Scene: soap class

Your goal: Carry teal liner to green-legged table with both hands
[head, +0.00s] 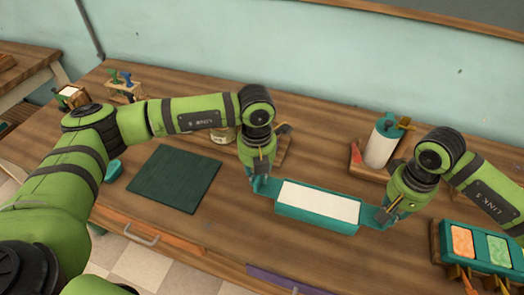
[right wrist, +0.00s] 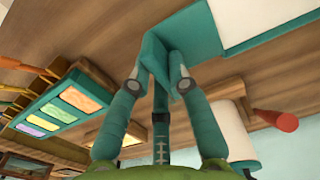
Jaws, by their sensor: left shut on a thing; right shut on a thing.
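The teal liner (head: 316,224), a long shallow tray with a white filling, is in the middle of the head view, over the wooden table (head: 225,240). My left gripper (head: 262,182) is shut on the liner's left end tab. My right gripper (head: 383,214) is shut on its right end tab. In the right wrist view the fingers of the right gripper (right wrist: 165,78) close on the teal tab of the liner (right wrist: 200,35). Whether the liner touches the tabletop is hard to tell. I see no green legs on any table.
A dark green mat (head: 160,180) lies left of the liner. A white bottle with a teal top (head: 381,148) stands behind, and a teal tray of coloured soaps (head: 438,245) is at right. Another wooden table (head: 30,62) stands at upper left. The wall (head: 200,40) closes the back.

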